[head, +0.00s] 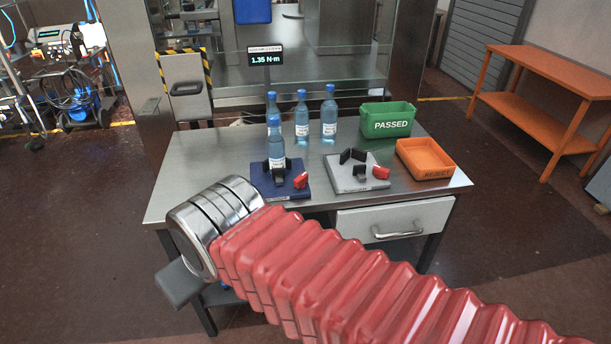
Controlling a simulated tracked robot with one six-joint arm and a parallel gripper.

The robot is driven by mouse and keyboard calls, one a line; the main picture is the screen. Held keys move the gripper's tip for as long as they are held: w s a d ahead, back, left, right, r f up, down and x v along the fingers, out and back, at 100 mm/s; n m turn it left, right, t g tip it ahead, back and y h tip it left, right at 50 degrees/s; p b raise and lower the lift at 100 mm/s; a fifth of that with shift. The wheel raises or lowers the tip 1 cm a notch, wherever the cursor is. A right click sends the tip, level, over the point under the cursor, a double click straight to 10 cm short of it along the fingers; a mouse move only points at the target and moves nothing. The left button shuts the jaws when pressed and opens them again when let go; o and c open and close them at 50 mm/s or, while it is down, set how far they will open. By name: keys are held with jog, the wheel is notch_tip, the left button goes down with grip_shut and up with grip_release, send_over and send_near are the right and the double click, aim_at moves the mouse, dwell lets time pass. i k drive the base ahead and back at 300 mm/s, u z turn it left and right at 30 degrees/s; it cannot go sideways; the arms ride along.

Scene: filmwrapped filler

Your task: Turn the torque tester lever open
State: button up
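A display reading 1.35 N·m (265,57) stands on a post at the back of the steel table. In front of it, a dark blue fixture (268,190) holds a blue-capped water bottle (276,150) upright between black jaws, with a red lever (300,180) at its right front. To its right, a grey fixture (345,182) has black jaws with no bottle and a red lever (381,172). Which fixture the display belongs to is not clear. My gripper (180,284) is in front of the table's left front corner, apart from both levers; only a grey part shows, so its opening is hidden.
Several more bottles (329,118) stand behind the fixtures. A green PASSED bin (387,120) and an orange REJECT tray (426,160) sit at the table's right. A clear screen (330,75) rises behind the table. The table's left top (205,160) is bare.

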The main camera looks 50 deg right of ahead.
aim_at(300, 182)
jog(key=z, duration=0.75)
jog(key=i, duration=1)
jog(key=z, duration=0.05)
